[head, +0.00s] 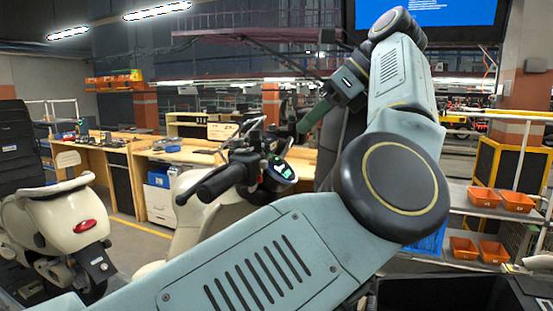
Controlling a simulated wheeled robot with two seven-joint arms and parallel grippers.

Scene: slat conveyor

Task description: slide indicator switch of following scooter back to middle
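A cream scooter (196,225) stands in the middle, partly hidden behind my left arm. Its handlebar has a black grip (219,182) pointing toward me, with a dark switch housing (250,165) at its inner end. A small lit display (282,172) sits right of that. The indicator switch is too small to make out, so its position cannot be told. My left gripper (309,121) hangs above and to the right of the handlebar, apart from it, with its green end pointing down-left. Its finger gap is not clear. My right gripper is not in view.
Another cream scooter (62,215) with a red tail light stands at the left. Wooden workbenches (185,153) run behind. Orange bins (484,197) sit on a shelf at the right. A blue screen (455,12) hangs at top right. My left arm crosses the foreground.

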